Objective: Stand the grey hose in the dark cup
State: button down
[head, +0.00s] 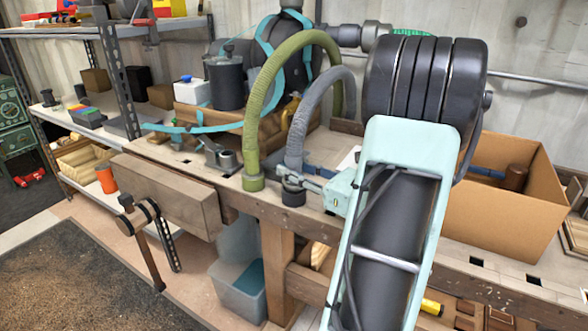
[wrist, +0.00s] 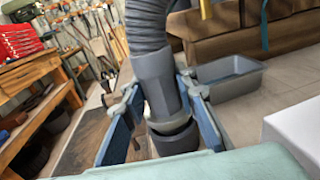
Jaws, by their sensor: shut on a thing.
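The grey ribbed hose (head: 309,105) arches down at the middle of the head view and ends in a smooth grey cuff (wrist: 158,85). My gripper (head: 296,179) is shut on this cuff; in the wrist view the blue finger pads (wrist: 162,112) lie on both sides of it. The dark cup (head: 293,198) is directly under the cuff, by the bench's front edge. It also shows in the wrist view (wrist: 175,141), with a pale rim line between it and the cuff. The hose end looks nearly upright. I cannot tell whether it is inside the rim.
An olive-green hose (head: 264,95) stands close on the left. A metal clamp-like piece (head: 219,157) and a wooden vise (head: 170,190) are farther left. A dark canister (head: 224,82) stands behind. A cardboard box (head: 490,215) fills the right side of the bench.

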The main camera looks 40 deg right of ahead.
jog(key=shift+f+b, duration=0.35)
jog(key=shift+f, duration=0.2)
dwell(0.4)
jog(key=c, duration=1.5)
grip_release()
jog(key=shift+o, duration=0.2)
jog(key=shift+s, duration=0.1)
jog(key=v, duration=1.2)
